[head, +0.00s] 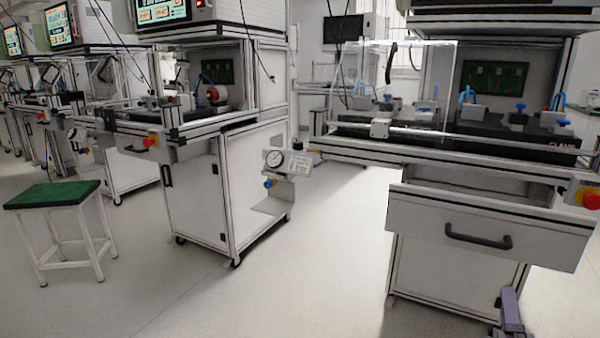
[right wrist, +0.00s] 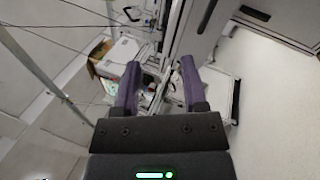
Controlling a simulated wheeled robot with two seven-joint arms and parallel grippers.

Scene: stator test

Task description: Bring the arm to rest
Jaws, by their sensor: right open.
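My right gripper (head: 511,308) shows at the bottom right edge of the head view, in front of the lower part of the right workstation. My left gripper is in neither view.
A white workstation (head: 490,218) with a handled drawer stands close at right. A green-topped stool (head: 52,194) is at far left. Open floor (head: 310,265) lies between.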

